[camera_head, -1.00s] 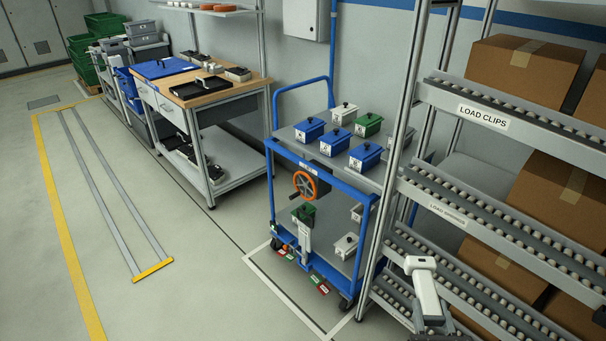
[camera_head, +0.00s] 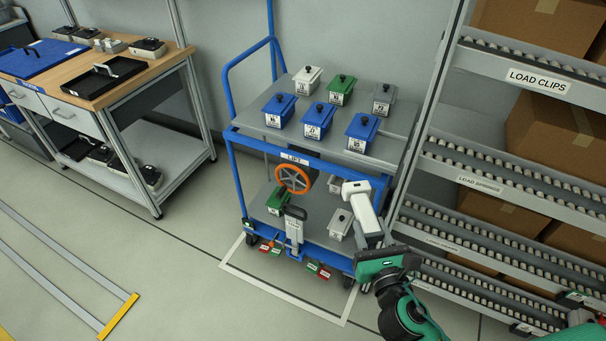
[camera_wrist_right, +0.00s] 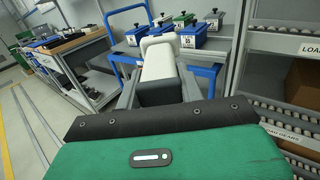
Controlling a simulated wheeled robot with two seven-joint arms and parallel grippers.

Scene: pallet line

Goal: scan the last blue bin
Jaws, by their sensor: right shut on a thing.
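My right gripper (camera_head: 378,245) is shut on a white and grey handheld scanner (camera_head: 359,203), held upright in front of the cart's right side. The scanner also shows in the right wrist view (camera_wrist_right: 160,66). Three blue bins with black-knobbed lids and white labels stand on the cart's top shelf: a left one (camera_head: 279,111), a middle one (camera_head: 317,121) and a right one (camera_head: 361,133). The scanner is below and apart from the right blue bin. I cannot tell which bins are scanned. My left gripper is not in view.
The blue cart (camera_head: 325,161) has an orange handwheel (camera_head: 293,179) in front. A roller rack (camera_head: 500,170) with cardboard boxes stands close on the right, a workbench (camera_head: 115,88) on the left.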

